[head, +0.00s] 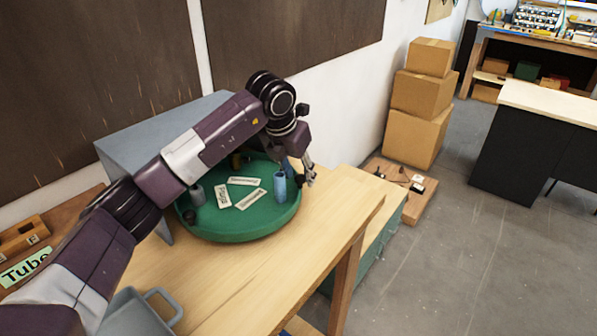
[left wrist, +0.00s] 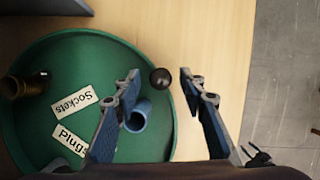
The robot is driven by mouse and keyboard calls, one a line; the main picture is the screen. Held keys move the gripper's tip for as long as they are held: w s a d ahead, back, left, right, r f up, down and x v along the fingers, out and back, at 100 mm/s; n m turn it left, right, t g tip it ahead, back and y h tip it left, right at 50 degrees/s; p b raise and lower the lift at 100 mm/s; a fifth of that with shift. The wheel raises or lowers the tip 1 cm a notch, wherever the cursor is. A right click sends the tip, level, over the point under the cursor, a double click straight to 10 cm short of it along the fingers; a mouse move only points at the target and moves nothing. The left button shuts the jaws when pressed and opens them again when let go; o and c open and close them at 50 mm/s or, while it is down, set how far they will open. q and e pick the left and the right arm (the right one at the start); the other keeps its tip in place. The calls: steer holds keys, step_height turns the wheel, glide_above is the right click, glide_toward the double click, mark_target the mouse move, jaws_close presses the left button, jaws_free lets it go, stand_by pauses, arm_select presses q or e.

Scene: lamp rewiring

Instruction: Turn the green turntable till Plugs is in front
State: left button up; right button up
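The green turntable (head: 235,228) stands on the wooden bench and carries white labels and several small cylinders. The Plugs label (head: 223,196) lies left of its middle in the head view; it also shows in the left wrist view (left wrist: 69,138), partly hidden, beside the Sockets label (left wrist: 74,102). A blue cylinder (head: 280,187) stands near the right rim. My left gripper (head: 311,174) is at the turntable's right edge. In the left wrist view it is open (left wrist: 160,73), with a black ball knob (left wrist: 160,79) at the rim appearing between its fingers. My right gripper is out of view.
The bench front (head: 290,275) is bare. Cardboard boxes (head: 418,105) stand on the floor beyond.

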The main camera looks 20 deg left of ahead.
arm_select(q)
steer(key=shift+c, duration=0.2)
jaws_close()
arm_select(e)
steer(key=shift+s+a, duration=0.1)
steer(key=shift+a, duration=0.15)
arm_select(q)
steer(key=shift+w, duration=0.1)
steer(key=shift+w, duration=0.1)
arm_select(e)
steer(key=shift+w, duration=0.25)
